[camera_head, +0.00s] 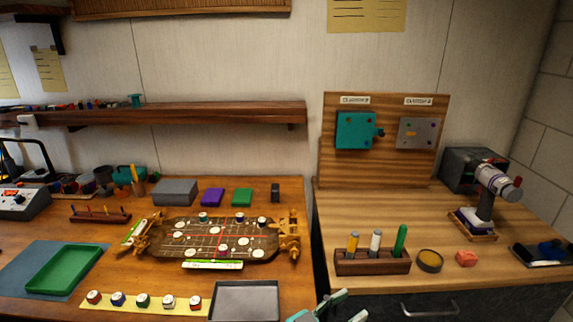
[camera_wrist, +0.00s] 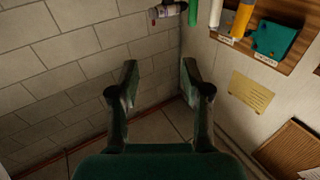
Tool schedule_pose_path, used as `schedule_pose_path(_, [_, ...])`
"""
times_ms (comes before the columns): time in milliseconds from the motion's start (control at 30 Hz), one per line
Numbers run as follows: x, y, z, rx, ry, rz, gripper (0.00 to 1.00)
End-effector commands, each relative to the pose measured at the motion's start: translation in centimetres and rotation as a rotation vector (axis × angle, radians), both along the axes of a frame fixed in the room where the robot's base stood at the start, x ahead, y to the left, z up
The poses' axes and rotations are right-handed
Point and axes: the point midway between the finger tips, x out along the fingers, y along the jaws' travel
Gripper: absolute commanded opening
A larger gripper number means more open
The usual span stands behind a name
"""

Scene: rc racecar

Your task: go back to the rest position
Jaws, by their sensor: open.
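My gripper (camera_head: 345,306) shows at the bottom edge of the head view, its green fingertips just in front of the wooden bench's front edge. In the wrist view, my gripper (camera_wrist: 160,78) has its two dark green fingers spread apart with nothing between them. Behind the fingers there is a tiled wall (camera_wrist: 60,60) and a corner. Most of my arm is outside the head view.
The right bench holds a rack (camera_head: 372,264) with upright markers, a round tin (camera_head: 429,261), a red block (camera_head: 467,258) and a drill-like tool (camera_head: 485,205). The left bench holds a grey tray (camera_head: 244,301), a green tray (camera_head: 64,268) and a racecar chassis (camera_head: 212,238).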

Motion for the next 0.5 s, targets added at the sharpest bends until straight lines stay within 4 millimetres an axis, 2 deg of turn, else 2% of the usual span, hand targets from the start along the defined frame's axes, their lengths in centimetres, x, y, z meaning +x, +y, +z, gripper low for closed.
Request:
schedule_pose_path(267, [-1.4, -2.0, -0.3, -0.053, -0.079, 0.004, 0.48])
schedule_pose_path(500, [-3.7, -4.6, -0.5, -0.135, -0.186, 0.029, 0.48])
